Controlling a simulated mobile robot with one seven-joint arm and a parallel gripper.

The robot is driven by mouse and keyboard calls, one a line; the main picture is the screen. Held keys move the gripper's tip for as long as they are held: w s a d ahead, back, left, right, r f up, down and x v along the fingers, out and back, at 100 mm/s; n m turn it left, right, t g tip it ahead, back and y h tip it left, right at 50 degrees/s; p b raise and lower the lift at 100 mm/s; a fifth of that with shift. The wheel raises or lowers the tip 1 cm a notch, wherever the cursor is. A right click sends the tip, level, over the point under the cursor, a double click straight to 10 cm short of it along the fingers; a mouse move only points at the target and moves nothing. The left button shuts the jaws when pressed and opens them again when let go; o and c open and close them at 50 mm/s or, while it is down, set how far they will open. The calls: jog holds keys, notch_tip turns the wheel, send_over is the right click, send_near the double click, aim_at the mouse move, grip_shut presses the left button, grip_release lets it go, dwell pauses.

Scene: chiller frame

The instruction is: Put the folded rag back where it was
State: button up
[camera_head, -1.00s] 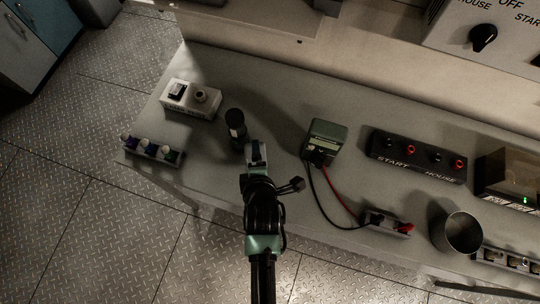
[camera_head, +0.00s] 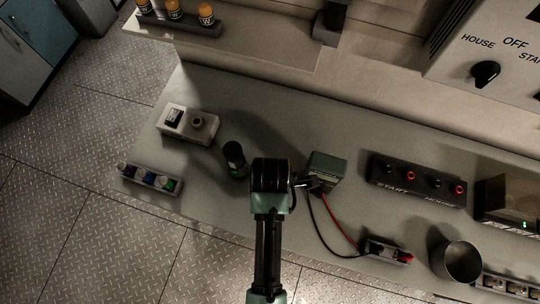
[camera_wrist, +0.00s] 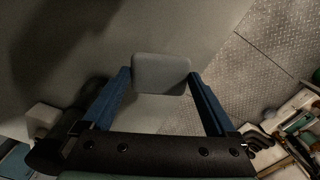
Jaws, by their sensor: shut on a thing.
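The folded rag (camera_wrist: 160,72) is a small grey pad with rounded corners in the wrist view. My gripper (camera_wrist: 160,82) has its two blue fingers closed on the rag's left and right sides. The rag is held over the grey bench top (camera_head: 230,95), near the bench edge and the floor as seen from the wrist. How high it is above the bench I cannot tell. No spot marked for the rag is visible.
A dark cylinder (camera_head: 234,157) stands left of my arm, and a green meter (camera_head: 326,171) with red and black leads is close on the right. A white switch box (camera_head: 188,124) and a small rack (camera_head: 150,180) are farther left. A shelf (camera_head: 255,48) with orange-topped bottles is behind.

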notch_tip(320, 180, down, 6)
jog(key=shift+f, duration=0.15)
jog(key=o, duration=0.8)
jog(key=shift+o, duration=0.2)
notch_tip(320, 180, up, 12)
jog(key=shift+r, duration=0.1)
dwell(0.4)
